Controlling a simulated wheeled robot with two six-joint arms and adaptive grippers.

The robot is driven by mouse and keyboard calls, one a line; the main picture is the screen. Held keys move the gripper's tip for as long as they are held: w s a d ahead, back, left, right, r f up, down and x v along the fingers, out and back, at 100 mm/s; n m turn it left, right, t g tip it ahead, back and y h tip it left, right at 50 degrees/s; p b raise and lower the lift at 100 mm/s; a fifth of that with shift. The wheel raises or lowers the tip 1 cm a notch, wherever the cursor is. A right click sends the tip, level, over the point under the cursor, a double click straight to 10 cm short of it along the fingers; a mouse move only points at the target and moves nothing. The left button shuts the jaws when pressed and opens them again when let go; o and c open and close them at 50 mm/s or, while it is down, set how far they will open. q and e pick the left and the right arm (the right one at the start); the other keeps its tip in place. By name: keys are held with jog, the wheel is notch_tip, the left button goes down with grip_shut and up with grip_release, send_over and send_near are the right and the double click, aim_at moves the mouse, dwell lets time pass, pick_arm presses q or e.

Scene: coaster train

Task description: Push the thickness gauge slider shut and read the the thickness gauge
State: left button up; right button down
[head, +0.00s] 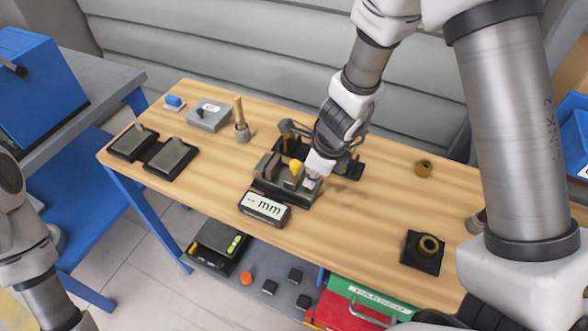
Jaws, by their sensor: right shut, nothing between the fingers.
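The thickness gauge (271,190) stands near the middle of the wooden table, a dark grey block with a yellow knob (296,168) on top. A white display (265,206) at its front shows dashes and "mm". My right gripper (311,181) is shut and empty, pointing down at the right side of the gauge, close to the yellow knob. I cannot tell whether it touches the gauge. The gripper and wrist hide the gauge's back right part, so how far the slider is open is unclear. Of my left arm only links show at the left edge; its gripper is out of view.
Two dark pads (170,158) with grey pieces, a grey box (208,114) and a wooden-handled tool (241,125) stand at the table's left. A black block with a brass ring (424,252) and a small brass piece (424,168) stand right. The table front is mostly clear.

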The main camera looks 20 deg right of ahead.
aim_at(296, 172)
jog(key=shift+w+a, duration=0.1)
jog(key=shift+w+a+p, duration=0.75)
jog(key=shift+w+a, duration=0.15)
jog(key=shift+w, duration=0.2)
jog(key=shift+a, duration=0.1)
jog(key=shift+w+a, duration=0.25)
jog(key=shift+w, duration=0.1)
dwell(0.3)
jog(key=p+v, duration=0.5)
jog(key=v, duration=0.1)
jog(key=shift+r, duration=0.1)
jog(key=shift+d, duration=0.1)
